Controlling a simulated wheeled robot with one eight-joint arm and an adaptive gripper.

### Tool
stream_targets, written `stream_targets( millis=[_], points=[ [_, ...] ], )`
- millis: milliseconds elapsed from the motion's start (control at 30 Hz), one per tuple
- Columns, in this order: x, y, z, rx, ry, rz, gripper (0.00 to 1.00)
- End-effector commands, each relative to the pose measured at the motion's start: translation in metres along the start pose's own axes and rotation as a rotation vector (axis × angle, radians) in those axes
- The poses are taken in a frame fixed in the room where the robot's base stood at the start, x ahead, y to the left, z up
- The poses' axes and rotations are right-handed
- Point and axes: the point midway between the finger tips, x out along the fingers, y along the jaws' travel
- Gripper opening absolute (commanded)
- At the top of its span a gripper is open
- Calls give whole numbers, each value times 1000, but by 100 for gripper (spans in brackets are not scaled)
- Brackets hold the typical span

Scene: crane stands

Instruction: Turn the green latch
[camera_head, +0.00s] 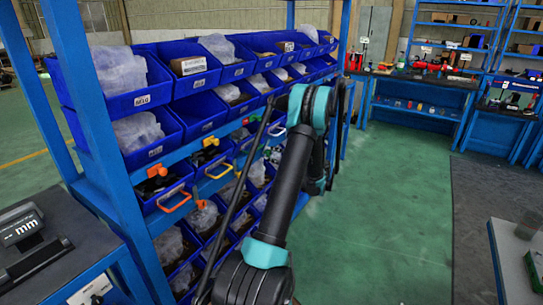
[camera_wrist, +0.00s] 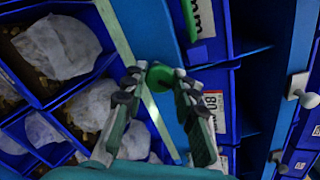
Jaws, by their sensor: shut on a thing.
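In the head view my arm reaches toward the blue rack, and the gripper is hidden behind the arm. I cannot tell the held latch there.
In the head view, a blue rack holds several blue bins (camera_head: 143,92) with bagged parts. An orange handle (camera_head: 175,203) and a yellow handle (camera_head: 218,170) stick out at its front. Green floor (camera_head: 370,220) is open to the right. A grey-topped table (camera_head: 55,245) stands at the lower left.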

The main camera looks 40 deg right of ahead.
Motion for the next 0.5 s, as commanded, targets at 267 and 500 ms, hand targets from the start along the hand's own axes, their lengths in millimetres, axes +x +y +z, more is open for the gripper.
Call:
stream_targets(
  millis=[267, 500],
  points=[
    [-1, 1, 0, -262, 0, 1, 0],
    [-1, 1, 0, -475, 0, 2, 0]
  ],
)
